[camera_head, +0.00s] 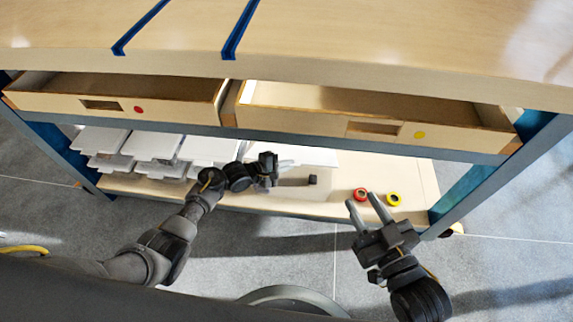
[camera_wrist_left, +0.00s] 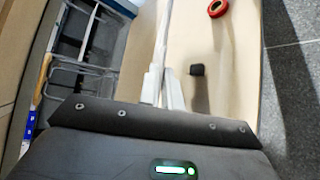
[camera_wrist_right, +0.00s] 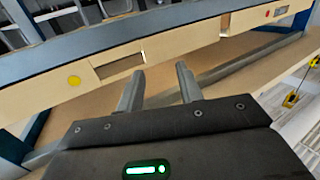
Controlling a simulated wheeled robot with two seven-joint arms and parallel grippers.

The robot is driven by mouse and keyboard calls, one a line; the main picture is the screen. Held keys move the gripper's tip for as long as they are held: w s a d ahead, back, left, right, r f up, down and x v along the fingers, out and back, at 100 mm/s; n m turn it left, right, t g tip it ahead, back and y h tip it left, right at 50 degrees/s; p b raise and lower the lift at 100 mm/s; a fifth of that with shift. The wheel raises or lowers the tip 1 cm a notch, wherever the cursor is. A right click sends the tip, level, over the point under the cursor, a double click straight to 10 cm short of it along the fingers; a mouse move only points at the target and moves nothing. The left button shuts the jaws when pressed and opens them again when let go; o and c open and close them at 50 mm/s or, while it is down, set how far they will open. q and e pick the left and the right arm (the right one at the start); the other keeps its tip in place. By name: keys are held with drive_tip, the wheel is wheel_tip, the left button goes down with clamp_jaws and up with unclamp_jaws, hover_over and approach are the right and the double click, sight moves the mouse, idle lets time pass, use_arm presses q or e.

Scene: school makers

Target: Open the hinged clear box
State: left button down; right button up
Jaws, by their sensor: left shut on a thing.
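On the lower shelf, a pale, flat panel (camera_head: 312,157) stands behind my left gripper (camera_head: 288,163). It looks like part of the clear box, but its walls and hinge are hard to make out. In the left wrist view, the left fingers (camera_wrist_left: 163,88) are shut on the panel's thin edge (camera_wrist_left: 164,38), which runs upward between them. My right gripper (camera_head: 361,199) is open and empty in front of the shelf. The right wrist view shows its fingers (camera_wrist_right: 160,70) apart, with nothing between them.
Several white bins (camera_head: 155,147) stand on the shelf at left. A black block (camera_head: 312,180), a red tape roll (camera_head: 360,195) and a yellow roll (camera_head: 394,199) lie to the right. Two open drawers (camera_head: 370,128) overhang the shelf.

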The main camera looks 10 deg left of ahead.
use_arm(q)
drive_tip(key=shift+w+r+p, duration=0.25)
drive_tip(key=shift+r+p, duration=0.05)
drive_tip(key=shift+p, duration=0.1)
use_arm(e)
drive_tip(key=shift+s+d+f+m+g+h, duration=0.15)
drive_tip(key=shift+d+f+g+h, duration=0.3)
drive_tip(key=shift+f, duration=0.25)
drive_tip(key=shift+w+d+f+m+g+h, duration=0.1)
drive_tip(key=shift+d+f+g+h, duration=0.3)
drive_tip(key=shift+f, duration=0.3)
drive_tip(key=shift+s+d+f+m+g+h, duration=0.15)
drive_tip(key=shift+d+f+g+h, duration=0.25)
drive_tip(key=shift+f, duration=0.3)
use_arm(q)
drive_tip(key=shift+d, duration=0.1)
use_arm(e)
drive_tip(key=shift+w, duration=0.1)
use_arm(q)
drive_tip(key=c, duration=1.6)
unclamp_jaws()
